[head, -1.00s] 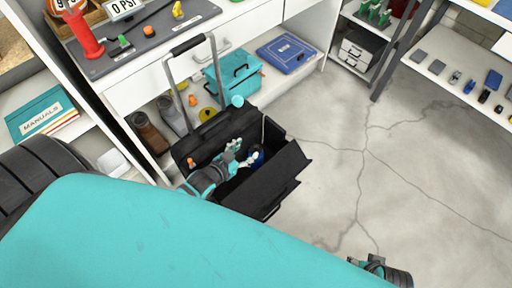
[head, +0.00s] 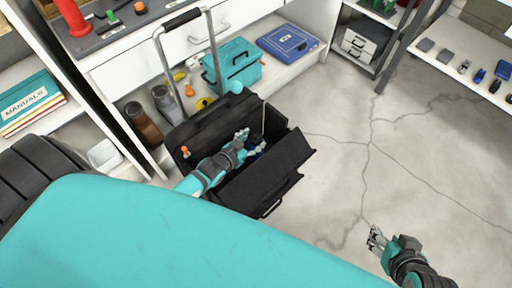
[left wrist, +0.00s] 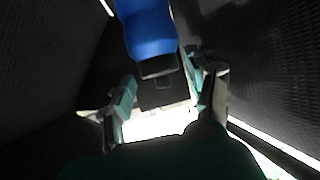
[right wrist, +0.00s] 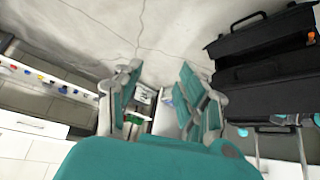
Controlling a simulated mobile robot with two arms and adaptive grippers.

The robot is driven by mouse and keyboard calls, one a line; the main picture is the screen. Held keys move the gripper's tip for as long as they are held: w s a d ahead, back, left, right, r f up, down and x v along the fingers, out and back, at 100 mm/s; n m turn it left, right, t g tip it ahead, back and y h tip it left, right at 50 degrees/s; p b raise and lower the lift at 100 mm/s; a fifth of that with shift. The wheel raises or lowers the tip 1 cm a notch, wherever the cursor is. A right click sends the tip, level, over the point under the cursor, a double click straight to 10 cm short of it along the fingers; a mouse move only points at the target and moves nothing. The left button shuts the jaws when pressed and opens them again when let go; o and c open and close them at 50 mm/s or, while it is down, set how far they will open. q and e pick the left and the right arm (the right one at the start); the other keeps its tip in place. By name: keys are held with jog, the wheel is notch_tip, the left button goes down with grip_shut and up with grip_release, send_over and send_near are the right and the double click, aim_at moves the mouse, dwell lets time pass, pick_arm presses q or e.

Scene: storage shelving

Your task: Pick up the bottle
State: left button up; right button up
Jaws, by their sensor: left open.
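The blue bottle (left wrist: 150,32) is inside the black wheeled case; in the left wrist view it has a dark cap end facing my gripper. In the head view only a small blue part (head: 256,150) shows, mostly behind the gripper. My left gripper (head: 247,142) reaches into the case's opening. Its fingers (left wrist: 163,100) are apart in the left wrist view, with the bottle's cap end between or just beyond them; contact cannot be told. My right gripper (head: 375,240) is over the bare floor, its fingers (right wrist: 157,95) spread and empty.
The black case (head: 262,185) stands open on the floor, its flap out to the right and its tall handle (head: 215,60) up. A teal toolbox (head: 235,68) and blue flat case (head: 288,40) lie on the low shelf behind. The cracked floor at right is clear.

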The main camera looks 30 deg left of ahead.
pick_arm(q)
jog(key=shift+b+x, duration=0.4)
jog(key=shift+x, duration=0.8)
jog(key=shift+w, duration=0.2)
pick_arm(e)
jog(key=w+a+r+t, duration=0.1)
jog(key=w+r+t, duration=0.2)
jog(key=w, duration=0.2)
jog(key=shift+a+y, duration=0.4)
pick_arm(q)
jog(key=shift+c, duration=0.3)
jog(key=shift+s+f, duration=0.1)
grip_shut()
pick_arm(e)
jog(key=shift+s, duration=0.1)
